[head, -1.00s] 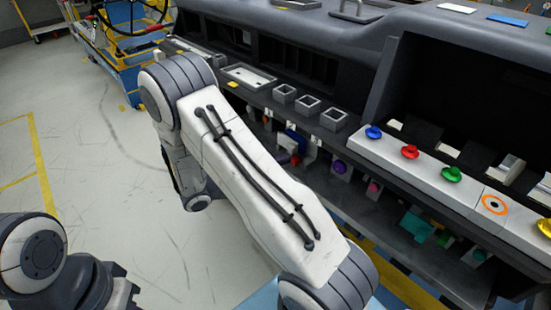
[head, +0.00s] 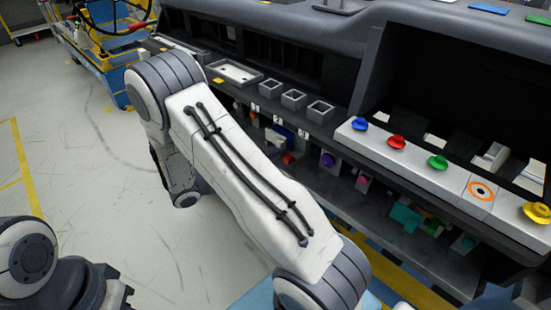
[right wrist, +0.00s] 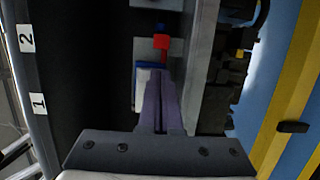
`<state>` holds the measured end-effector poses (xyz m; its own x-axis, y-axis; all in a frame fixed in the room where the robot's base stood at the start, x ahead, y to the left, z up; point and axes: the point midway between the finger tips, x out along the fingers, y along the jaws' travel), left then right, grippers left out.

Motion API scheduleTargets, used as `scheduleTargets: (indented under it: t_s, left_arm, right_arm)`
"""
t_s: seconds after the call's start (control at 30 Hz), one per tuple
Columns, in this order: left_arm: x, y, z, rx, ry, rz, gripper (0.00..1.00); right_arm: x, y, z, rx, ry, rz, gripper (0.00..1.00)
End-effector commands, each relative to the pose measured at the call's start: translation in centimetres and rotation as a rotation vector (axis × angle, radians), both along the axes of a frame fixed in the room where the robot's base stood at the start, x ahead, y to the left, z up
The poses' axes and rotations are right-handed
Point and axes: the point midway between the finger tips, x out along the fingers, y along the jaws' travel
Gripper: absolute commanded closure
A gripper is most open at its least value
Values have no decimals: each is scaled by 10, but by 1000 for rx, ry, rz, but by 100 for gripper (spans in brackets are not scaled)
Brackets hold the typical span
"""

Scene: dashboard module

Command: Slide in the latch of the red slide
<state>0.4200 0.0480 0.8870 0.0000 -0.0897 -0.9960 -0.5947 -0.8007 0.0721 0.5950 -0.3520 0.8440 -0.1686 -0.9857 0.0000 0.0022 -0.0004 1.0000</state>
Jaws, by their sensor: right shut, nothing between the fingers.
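The red slide shows as a small red block (right wrist: 161,42) with a thin red stem, on a grey strip in the right wrist view. A red piece (head: 289,158) also shows under the shelf in the head view, partly covered by my arm. My right gripper (right wrist: 160,73) is shut and empty, its fingertips just below the red block in the picture. I cannot tell whether they touch it. A white piece with a blue edge (right wrist: 148,76) lies just left of the fingers. In the head view my right arm hides the gripper. My left gripper is out of view.
Number labels 1 (right wrist: 38,104) and 2 (right wrist: 26,38) mark the shelf edge. Dark fittings (right wrist: 232,75) stand to the right of the fingers. A row of coloured knobs, one of them green (head: 437,161), lines the panel at right. Open floor (head: 100,170) lies left.

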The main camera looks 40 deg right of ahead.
Motion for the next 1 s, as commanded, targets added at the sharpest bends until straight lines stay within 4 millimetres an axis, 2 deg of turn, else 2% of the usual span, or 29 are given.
scheduleTargets:
  t_s: [0.03, 0.07, 0.1, 0.2, 0.5, 0.7, 1.0]
  left_arm:
    - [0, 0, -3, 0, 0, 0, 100]
    - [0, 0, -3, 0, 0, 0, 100]
    - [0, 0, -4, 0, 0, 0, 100]
    - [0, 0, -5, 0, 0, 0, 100]
    - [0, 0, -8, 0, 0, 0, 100]
    - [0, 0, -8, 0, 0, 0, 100]
    - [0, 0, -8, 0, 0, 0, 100]
  right_arm:
    - [12, 1, -2, 2, -8, 11, 100]
    - [16, 8, -2, 2, -8, 18, 100]
    - [17, 20, -1, 2, -7, 22, 100]
    - [19, 41, -1, 2, -7, 16, 100]
    - [24, 84, -1, 1, -5, 3, 100]
    - [25, 94, 0, 1, -5, 2, 100]
    - [25, 94, 0, 1, -5, 3, 100]
